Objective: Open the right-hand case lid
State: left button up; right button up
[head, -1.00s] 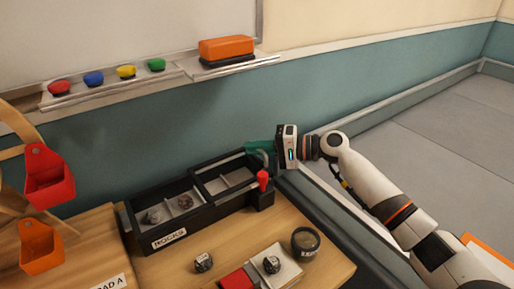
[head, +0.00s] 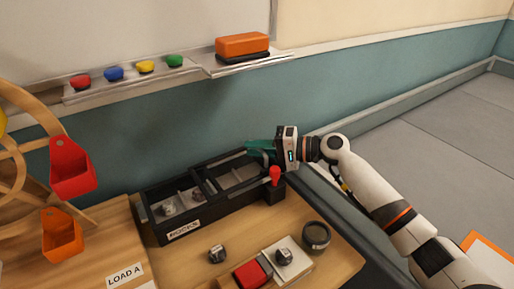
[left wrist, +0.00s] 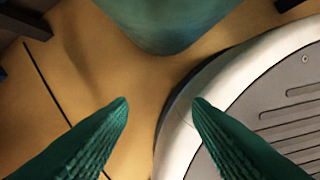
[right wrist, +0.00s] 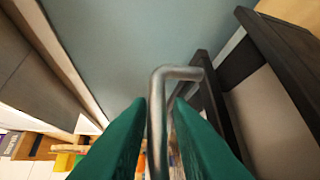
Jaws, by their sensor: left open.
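The black case (head: 196,228), labelled ROCKS, sits at the back of the wooden bench. Its left compartment shows grey rocks (head: 168,208). Its right-hand section shows a dark frame around a pale interior (head: 222,178); whether that is a raised lid I cannot tell. My right gripper (head: 259,148), with green fingers, is at the back right of the case. In the right wrist view its fingers (right wrist: 160,112) flank a bent metal handle (right wrist: 180,72) closely and appear to close on it. My left gripper (left wrist: 160,100) is open and empty, above a tan surface.
A red knob (head: 275,174) stands at the case's right front corner. A dark rock (head: 217,254), a red-and-white tray (head: 250,275) and a round dark container (head: 316,236) lie in front. A wooden wheel with red (head: 72,170) and orange (head: 62,238) buckets is at left.

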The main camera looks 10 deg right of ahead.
jog(key=shift+d, duration=0.15)
jog(key=shift+s+d, duration=0.15)
jog(key=shift+d, duration=0.15)
pick_arm(q)
jog(key=shift+w+r+b, duration=0.3)
jog(key=shift+w+r, duration=0.35)
jog(key=shift+w, duration=0.1)
pick_arm(e)
jog(key=v, duration=1.1)
jog(key=shift+r, duration=0.1)
